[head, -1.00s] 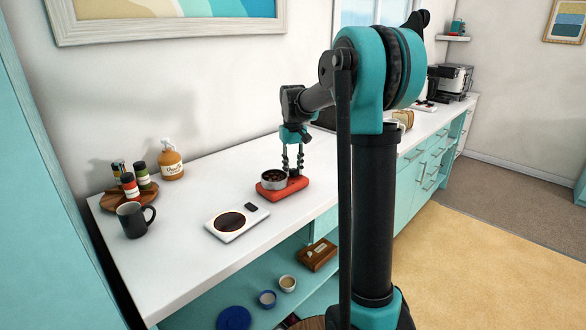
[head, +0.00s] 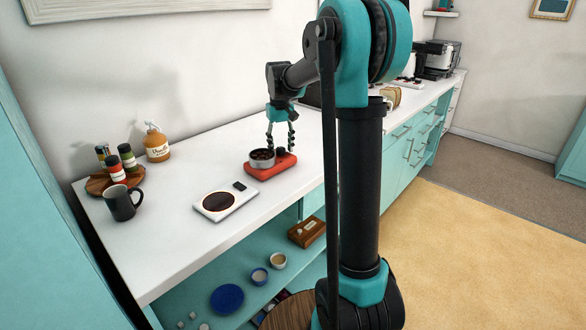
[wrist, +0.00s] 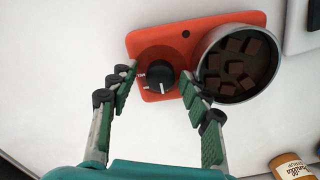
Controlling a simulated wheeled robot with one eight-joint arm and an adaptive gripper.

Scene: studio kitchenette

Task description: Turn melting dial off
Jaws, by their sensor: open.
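The melting dial (wrist: 160,77) is a black round knob with a pale pointer line on a red-orange melting device (head: 258,173). The device also shows in the wrist view (wrist: 201,30). A metal pot (head: 262,162) of dark chocolate chunks sits on it, and the pot is at the right of the dial in the wrist view (wrist: 275,85). My gripper (wrist: 155,88) is open and empty, with its fingertips on either side of the dial. The right finger is close to the pot wall. In the head view my gripper (head: 280,140) points down over the device.
A white scale-like plate with a dark disc (head: 230,208) lies at the left on the counter. A dark mug (head: 121,205), small bottles on a wooden tray (head: 98,190) and a labelled bottle (head: 157,147) stand farther left. The counter front is clear.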

